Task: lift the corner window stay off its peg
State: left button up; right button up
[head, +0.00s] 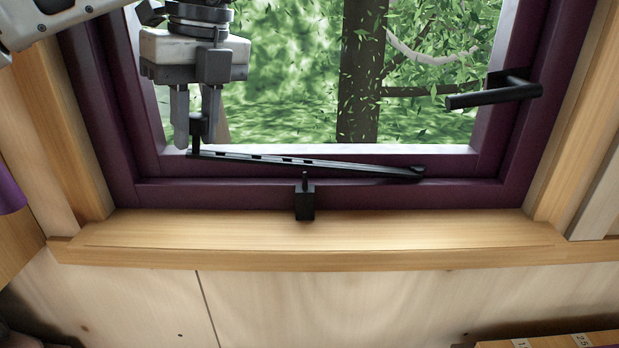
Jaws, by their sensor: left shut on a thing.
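The window stay (300,161) is a black bar with holes, running along the bottom of the purple window frame. Its right end (418,173) meets the frame, and its left end, with a short upright knob (198,127), is raised a little. My left gripper (196,138) comes down from the upper left and is shut on that knob. The black peg (305,199) stands on the lower frame above the sill. Its thin pin points up just below the bar, and the bar appears off it, passing behind and above. My right gripper is out of view.
A black window handle (495,93) juts out from the right side of the purple frame (519,160). The wooden sill (400,232) below is bare. Leaves and a tree trunk show through the glass. A wooden item with number labels (550,341) is at the lower right edge.

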pick_arm(q)
jog(key=shift+d, duration=0.1)
jog(key=shift+y, duration=0.8)
jog(key=shift+d+v, duration=0.2)
jog(key=shift+v, duration=2.1)
jog(key=o, duration=1)
jog(key=shift+w+f, duration=0.1)
jog(key=shift+f, duration=0.05)
